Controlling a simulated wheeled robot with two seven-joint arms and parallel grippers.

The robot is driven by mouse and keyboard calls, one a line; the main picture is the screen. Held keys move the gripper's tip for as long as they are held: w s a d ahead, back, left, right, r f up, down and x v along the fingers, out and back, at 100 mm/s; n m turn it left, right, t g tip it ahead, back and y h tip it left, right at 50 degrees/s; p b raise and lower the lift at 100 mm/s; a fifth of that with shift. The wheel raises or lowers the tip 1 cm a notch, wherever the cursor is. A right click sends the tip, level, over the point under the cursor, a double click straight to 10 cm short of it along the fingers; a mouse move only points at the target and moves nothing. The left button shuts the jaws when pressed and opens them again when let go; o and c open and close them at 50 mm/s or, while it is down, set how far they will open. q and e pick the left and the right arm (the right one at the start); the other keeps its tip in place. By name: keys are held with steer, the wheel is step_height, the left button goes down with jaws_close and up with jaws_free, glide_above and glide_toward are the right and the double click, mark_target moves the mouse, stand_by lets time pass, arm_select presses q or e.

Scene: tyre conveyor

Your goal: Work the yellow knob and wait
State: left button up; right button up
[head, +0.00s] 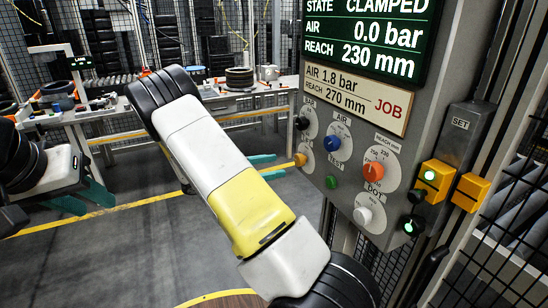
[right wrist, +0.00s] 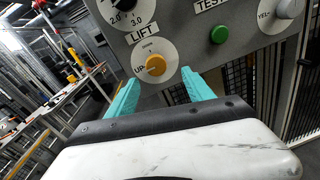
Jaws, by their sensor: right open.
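The yellow knob (head: 300,160) is at the lower left of the grey control panel (head: 345,205). In the right wrist view it is an orange-yellow knob (right wrist: 156,64) on a round white dial labelled LIFT, with "UP" at its left. My right gripper (head: 282,164) is in front of it. Its teal fingers (right wrist: 162,88) are apart, one to each side below the knob, and hold nothing; I cannot tell whether they touch the dial. My left gripper (head: 98,210) is at the far left, fingers apart and empty, away from the panel.
The screen (head: 370,35) reads CLAMPED, 0.0 bar, 230 mm; the job card (head: 355,92) reads 1.8 bar, 270 mm. Blue (head: 331,143), orange-red (head: 374,170) and white (head: 362,215) knobs and a green button (head: 331,182) are close by. A workbench (head: 265,95) stands behind.

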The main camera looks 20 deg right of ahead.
mark_target(297, 160)
steer(key=shift+t, duration=0.4)
steer(key=d, duration=0.7)
steer(key=shift+w+d, duration=0.3)
steer(key=shift+w, duration=0.05)
jaws_close()
